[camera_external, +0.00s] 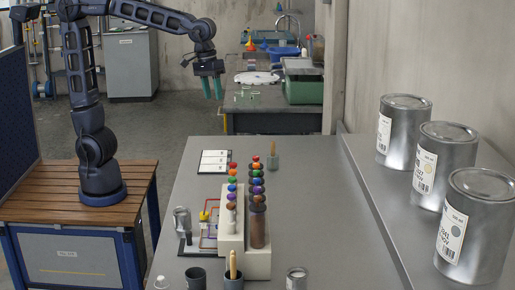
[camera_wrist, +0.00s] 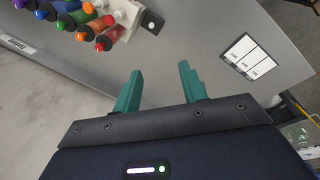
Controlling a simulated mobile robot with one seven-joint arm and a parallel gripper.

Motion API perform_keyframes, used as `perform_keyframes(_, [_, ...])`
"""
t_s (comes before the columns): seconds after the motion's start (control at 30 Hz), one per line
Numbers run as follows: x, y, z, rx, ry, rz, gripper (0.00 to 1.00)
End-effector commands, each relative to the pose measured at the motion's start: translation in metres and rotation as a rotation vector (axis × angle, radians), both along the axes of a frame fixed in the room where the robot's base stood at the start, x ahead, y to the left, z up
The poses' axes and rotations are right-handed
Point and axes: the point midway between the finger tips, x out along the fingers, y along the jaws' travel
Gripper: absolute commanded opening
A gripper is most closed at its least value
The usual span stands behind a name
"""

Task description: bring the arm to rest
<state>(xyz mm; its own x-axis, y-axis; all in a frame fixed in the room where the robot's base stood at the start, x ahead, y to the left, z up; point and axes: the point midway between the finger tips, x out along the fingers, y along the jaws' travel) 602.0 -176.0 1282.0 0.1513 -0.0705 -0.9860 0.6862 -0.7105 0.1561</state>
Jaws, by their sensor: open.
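My gripper (camera_external: 212,88) has green fingers and hangs from my dark blue arm at the upper middle of the external view, left of the grey bench. In the wrist view my gripper (camera_wrist: 160,85) shows two green fingers spread apart with nothing between them. It points down over the edge of the grey worktop (camera_wrist: 190,30). My arm is raised and bent, on a wooden-slatted base at the left of the external view.
The grey worktop (camera_external: 330,235) carries a rack (camera_external: 257,262) of colored pieces, a white card panel (camera_external: 214,161), small cups and a jar (camera_external: 297,278). Three metal cans (camera_external: 478,225) stand on a ledge at right. A back bench (camera_external: 270,120) with a sink is behind.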

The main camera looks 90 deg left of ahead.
Motion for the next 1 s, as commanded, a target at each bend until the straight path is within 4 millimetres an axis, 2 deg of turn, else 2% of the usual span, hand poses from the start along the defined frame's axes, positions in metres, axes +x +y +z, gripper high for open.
perform_keyframes(0.1, [-0.032,0.022,0.003,0.013,-0.043,-0.091,0.42])
perform_keyframes(0.33, [-0.091,0.052,-0.003,0.060,-0.118,-0.282,0.42])
perform_keyframes(0.7, [-0.181,0.085,-0.033,0.186,-0.225,-0.572,0.42])
perform_keyframes(0.8, [-0.199,0.091,-0.043,0.222,-0.243,-0.638,0.42])
perform_keyframes(1.0, [-0.219,0.096,-0.056,0.269,-0.261,-0.718,0.42])
